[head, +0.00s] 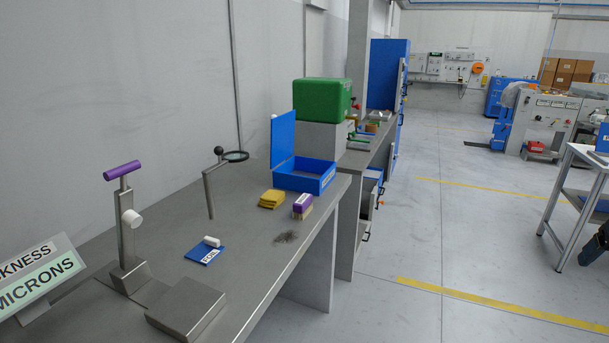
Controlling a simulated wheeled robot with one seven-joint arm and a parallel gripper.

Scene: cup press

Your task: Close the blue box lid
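The blue box (309,178) stands on the far end of the grey workbench, near its right edge. Its lid (283,141) is open and stands upright along the left side of the box. The inside of the box is partly visible and its contents are hard to make out. My gripper is not in this view.
On the grey bench (245,222) are a yellow pad (271,199), a purple-topped brush (302,206), a blue card (205,255), a magnifier stand (209,190) and a purple-handled press (128,225). A green box (321,98) stands behind.

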